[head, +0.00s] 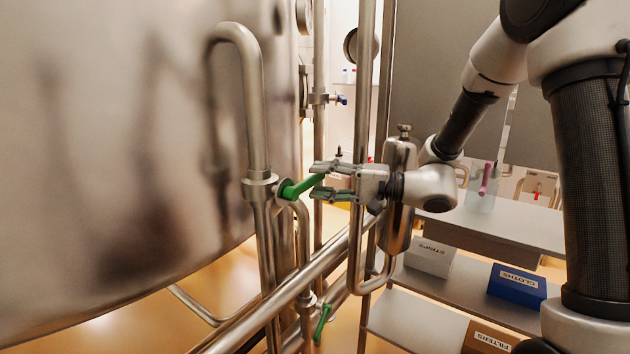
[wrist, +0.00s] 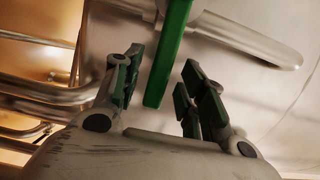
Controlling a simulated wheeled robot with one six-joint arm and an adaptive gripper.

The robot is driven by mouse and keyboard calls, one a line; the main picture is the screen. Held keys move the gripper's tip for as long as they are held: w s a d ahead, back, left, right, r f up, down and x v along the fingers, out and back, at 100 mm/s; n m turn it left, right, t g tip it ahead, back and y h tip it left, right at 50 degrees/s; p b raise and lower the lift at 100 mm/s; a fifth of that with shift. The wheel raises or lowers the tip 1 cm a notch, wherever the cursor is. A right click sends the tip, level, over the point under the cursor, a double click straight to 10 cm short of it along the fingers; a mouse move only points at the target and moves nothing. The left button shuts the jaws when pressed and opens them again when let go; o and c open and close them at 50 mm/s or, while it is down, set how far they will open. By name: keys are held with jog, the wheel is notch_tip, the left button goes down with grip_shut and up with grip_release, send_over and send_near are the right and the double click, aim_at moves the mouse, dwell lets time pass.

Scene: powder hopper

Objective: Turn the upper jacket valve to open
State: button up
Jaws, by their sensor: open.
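The upper jacket valve has a green lever handle (head: 303,187) on a steel pipe beside the big tank. The handle points right and slightly up from its fitting in the head view. My gripper (head: 318,181) is open, with its fingertips on either side of the handle's free end. In the wrist view the green handle (wrist: 168,55) comes down from the top between the two open fingers (wrist: 160,72), with a gap on each side. A second green lever (head: 321,323) sits lower on the pipework, hanging down at a slant.
The large steel tank (head: 120,150) fills the left. Vertical and slanting pipes (head: 320,260) stand close around my gripper, with a steel cylinder (head: 398,200) just behind it. Shelves with a white box (head: 430,258), a blue box (head: 517,285) and a brown box (head: 487,339) are at right.

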jog(key=shift+x, duration=1.1)
grip_shut()
